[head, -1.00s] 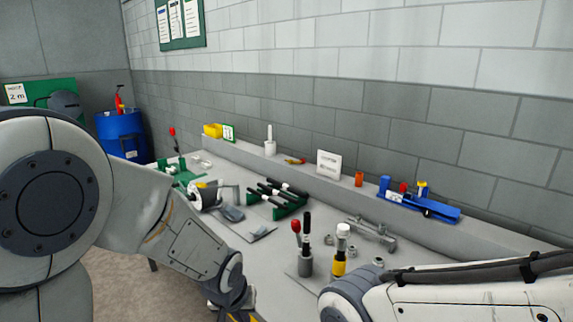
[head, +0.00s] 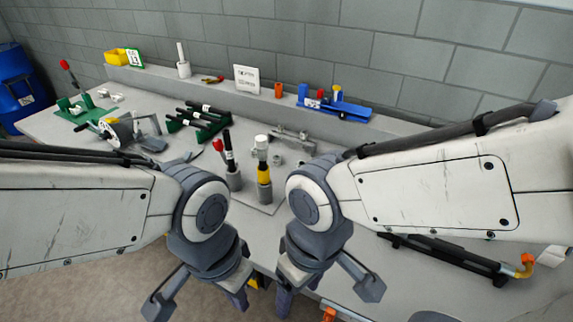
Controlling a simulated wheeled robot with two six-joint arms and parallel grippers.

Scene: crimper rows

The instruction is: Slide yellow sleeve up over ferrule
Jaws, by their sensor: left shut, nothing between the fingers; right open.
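The yellow sleeve (head: 264,174) sits low around an upright piece with a white top (head: 261,142), standing in a grey holder (head: 265,193). A dark band shows between the yellow and the white; I cannot make out the ferrule itself. My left gripper (head: 240,301) points down at the bench's front edge, in front of the sleeve and apart from it; it is shut and empty. My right gripper (head: 283,304) points down just right of it, open and empty, also apart from the sleeve. Both fingertips are small and partly cut by the picture's lower edge.
A grey holder with red- and black-topped tools (head: 233,181) stands just left of the sleeve. A green rack (head: 203,122) is behind left, a metal fixture (head: 292,138) behind right. A long black tool (head: 450,257) lies on the right.

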